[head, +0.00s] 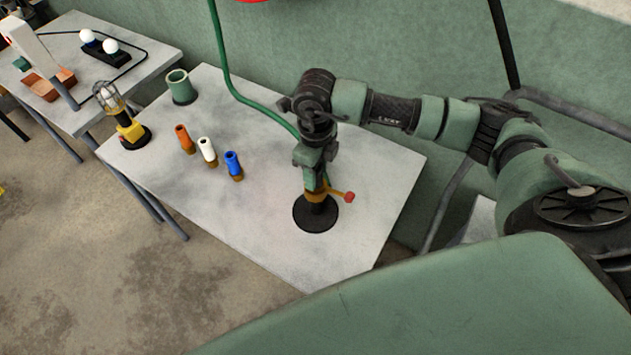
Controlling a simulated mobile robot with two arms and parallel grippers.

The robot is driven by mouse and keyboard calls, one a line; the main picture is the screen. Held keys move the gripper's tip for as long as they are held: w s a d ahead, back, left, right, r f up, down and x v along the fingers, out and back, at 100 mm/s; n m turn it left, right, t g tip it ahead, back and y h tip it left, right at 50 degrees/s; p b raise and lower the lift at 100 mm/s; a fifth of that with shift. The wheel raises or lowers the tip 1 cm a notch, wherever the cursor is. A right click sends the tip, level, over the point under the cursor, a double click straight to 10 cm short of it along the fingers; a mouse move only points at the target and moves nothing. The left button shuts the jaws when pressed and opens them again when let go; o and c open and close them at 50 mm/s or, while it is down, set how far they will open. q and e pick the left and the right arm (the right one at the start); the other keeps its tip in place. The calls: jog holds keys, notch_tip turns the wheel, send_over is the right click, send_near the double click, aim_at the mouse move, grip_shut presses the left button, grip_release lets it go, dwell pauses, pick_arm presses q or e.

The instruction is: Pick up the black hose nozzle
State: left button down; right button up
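My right gripper (316,172) points down over the brass fitting (315,194) with a red-tipped lever (347,197), which stands on a round black base (316,214). The gripper hides the top of this fitting, and its fingers are too small and covered to show whether they are open or shut. I cannot make out a separate black nozzle; one may be hidden at the gripper. Orange (184,138), white (207,150) and blue (232,164) nozzles with brass ends stand in a row to the left. My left gripper is not in view.
A green hose (223,62) comes down from above to near the gripper. A green cup (180,87) and a caged yellow lamp (129,126) stand at the table's (265,220) left end. A second table (148,66) is beyond. The front of the table is clear.

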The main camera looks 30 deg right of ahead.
grip_shut()
jog(key=shift+w, duration=0.1)
dwell(1.1)
